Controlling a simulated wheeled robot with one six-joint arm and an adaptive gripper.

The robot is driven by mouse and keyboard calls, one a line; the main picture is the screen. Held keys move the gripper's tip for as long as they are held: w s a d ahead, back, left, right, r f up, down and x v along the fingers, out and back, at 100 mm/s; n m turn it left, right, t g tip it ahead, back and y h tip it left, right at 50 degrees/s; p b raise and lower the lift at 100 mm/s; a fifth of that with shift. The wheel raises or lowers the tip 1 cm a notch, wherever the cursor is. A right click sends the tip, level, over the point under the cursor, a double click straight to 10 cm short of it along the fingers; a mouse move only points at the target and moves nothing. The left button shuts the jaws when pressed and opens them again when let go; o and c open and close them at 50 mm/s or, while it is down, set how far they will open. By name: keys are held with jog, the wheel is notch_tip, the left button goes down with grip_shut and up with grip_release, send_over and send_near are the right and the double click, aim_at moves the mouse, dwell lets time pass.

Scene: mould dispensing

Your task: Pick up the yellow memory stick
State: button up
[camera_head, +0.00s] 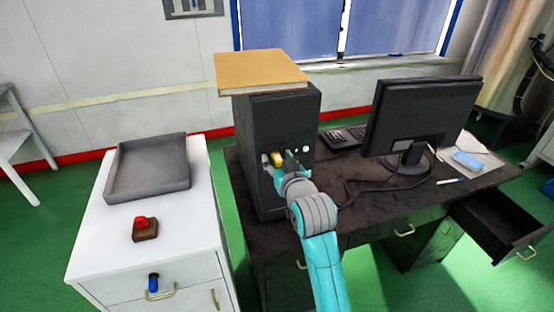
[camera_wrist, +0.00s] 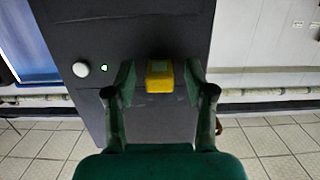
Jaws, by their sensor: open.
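The yellow memory stick (camera_head: 277,157) sticks out of the front of the black computer tower (camera_head: 246,128) that stands on the dark desk. In the wrist view the stick (camera_wrist: 160,76) shows as a short yellow block with a paler patch, against the dark tower panel (camera_wrist: 150,28). My gripper (camera_head: 279,163) is at the tower front. In the wrist view my gripper (camera_wrist: 159,82) is open, with one finger on each side of the stick. A visible gap separates each finger from it. The stick's inserted end is hidden.
A white button (camera_wrist: 81,69) and a green light (camera_wrist: 104,70) are beside the stick. A tan book (camera_head: 262,70) lies on the tower. A monitor (camera_head: 418,115) and keyboard (camera_head: 343,137) stand right. A white cabinet (camera_head: 190,235) at left bears a grey tray (camera_head: 150,193) and a red button (camera_head: 143,224).

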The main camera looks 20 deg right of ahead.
jog(key=shift+w, duration=0.1)
jog(key=c, duration=0.9)
jog(key=shift+o, duration=0.2)
jog(key=shift+s+r, duration=0.35)
jog(key=shift+r, duration=0.05)
jog(key=shift+c, duration=0.3)
jog(key=s+r, duration=0.2)
jog(key=s, duration=0.2)
jog(key=s+r, duration=0.2)
jog(key=s, duration=0.2)
jog(key=s+r, duration=0.3)
jog(key=s, duration=0.1)
jog(key=shift+s, duration=0.4)
grip_shut()
jog(key=shift+s+r, duration=0.1)
jog(key=shift+s, duration=0.45)
